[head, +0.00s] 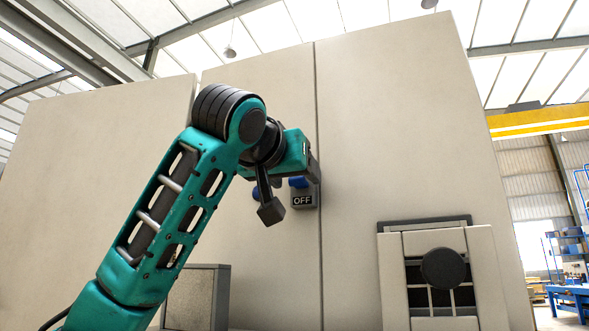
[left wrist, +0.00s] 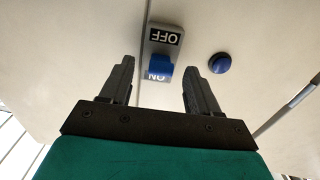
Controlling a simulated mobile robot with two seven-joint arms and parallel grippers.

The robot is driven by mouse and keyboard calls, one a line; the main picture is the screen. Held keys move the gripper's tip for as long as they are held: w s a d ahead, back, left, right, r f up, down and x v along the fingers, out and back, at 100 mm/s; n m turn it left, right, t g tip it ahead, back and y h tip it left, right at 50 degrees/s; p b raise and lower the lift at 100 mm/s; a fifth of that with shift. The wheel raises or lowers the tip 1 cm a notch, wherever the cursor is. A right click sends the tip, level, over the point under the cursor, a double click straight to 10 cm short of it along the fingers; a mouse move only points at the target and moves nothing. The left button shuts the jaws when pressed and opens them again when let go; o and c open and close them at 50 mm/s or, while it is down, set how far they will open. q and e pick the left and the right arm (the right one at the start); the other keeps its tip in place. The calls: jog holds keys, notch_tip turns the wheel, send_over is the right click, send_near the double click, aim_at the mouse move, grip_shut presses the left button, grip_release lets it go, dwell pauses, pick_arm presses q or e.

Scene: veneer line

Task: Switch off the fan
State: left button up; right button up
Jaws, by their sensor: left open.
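The switch is a grey plate with a blue lever (left wrist: 160,66), an OFF label (left wrist: 165,37) and an ON label (left wrist: 156,77), upside down in the left wrist view. The lever is at the ON end and partly covers that label; OFF is fully clear. In the head view, the OFF label (head: 303,201) is at the bottom and the blue lever (head: 298,182) is partly hidden by my gripper. My left gripper (left wrist: 159,63) is open, its fingers on either side of the lever with gaps. Contact with the panel is unclear. My right gripper is out of view.
A round blue button (left wrist: 219,63) sits beside the switch, outside the fingers. The switch is on a tall beige panel (head: 390,120) by a vertical seam. A framed opening with a black round hub (head: 443,268), possibly the fan, is at lower right. A grey box (head: 197,298) stands lower left.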

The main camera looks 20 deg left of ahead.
pick_arm(q)
jog(key=shift+w, duration=0.45)
jog(key=c, duration=0.9)
jog(key=shift+f+b, duration=0.35)
jog(key=shift+b, duration=0.15)
jog(key=f+t+b, duration=0.1)
jog(key=t+b, duration=0.1)
jog(key=b, duration=0.1)
jog(key=shift+t, duration=0.3)
jog(key=shift+t+b, duration=0.7)
jog(key=shift+b, duration=0.05)
jog(key=shift+r, duration=0.1)
jog(key=o, duration=0.9)
